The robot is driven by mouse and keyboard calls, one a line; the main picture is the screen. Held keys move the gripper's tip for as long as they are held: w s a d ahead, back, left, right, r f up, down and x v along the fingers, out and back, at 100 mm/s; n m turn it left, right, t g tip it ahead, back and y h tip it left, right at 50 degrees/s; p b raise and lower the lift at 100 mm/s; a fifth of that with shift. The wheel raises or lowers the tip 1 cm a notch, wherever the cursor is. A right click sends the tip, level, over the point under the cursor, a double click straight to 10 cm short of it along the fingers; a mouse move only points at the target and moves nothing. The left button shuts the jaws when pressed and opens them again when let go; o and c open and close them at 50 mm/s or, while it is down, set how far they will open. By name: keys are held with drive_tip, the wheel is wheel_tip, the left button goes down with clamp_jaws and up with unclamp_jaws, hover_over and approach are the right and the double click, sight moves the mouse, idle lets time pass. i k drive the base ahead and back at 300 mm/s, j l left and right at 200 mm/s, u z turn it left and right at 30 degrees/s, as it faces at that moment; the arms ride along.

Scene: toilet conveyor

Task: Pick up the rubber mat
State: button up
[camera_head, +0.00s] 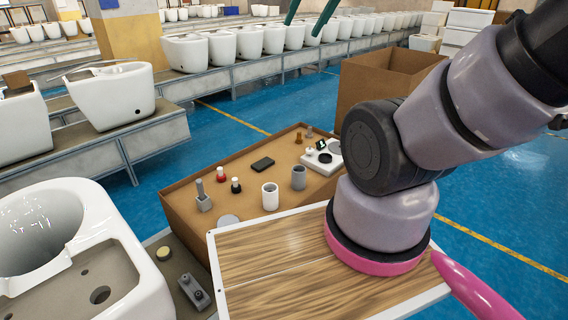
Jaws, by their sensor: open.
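A small flat black rectangular piece (263,164) lies on the brown tabletop, behind the white cup. It may be the rubber mat, but I cannot tell for sure at this size. Nothing touches it. My arm fills the right side of the view, and my gripper is not in view.
The brown table (176,212) also bears a white cup (270,196), a grey cup (299,177), a grey holder (203,199), small bottles and a white device (323,157). A large toilet (135,268) stands at left. A cardboard box (378,88) is behind. Blue floor (200,133) is clear.

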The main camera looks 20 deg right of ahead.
sight(260, 165)
drive_tip(key=z, duration=0.15)
drive_tip(key=i+l+u, duration=0.15)
drive_tip(key=l, duration=0.25)
drive_tip(key=i+l+u, duration=0.1)
drive_tip(key=l, duration=0.35)
drive_tip(key=i+l+u, duration=0.15)
drive_tip(key=l, duration=0.3)
drive_tip(key=i+l+u, duration=0.15)
drive_tip(key=l, duration=0.3)
drive_tip(key=l+u, duration=0.1)
drive_tip(key=l, duration=0.35)
drive_tip(key=i+l, duration=0.05)
drive_tip(key=i, duration=0.05)
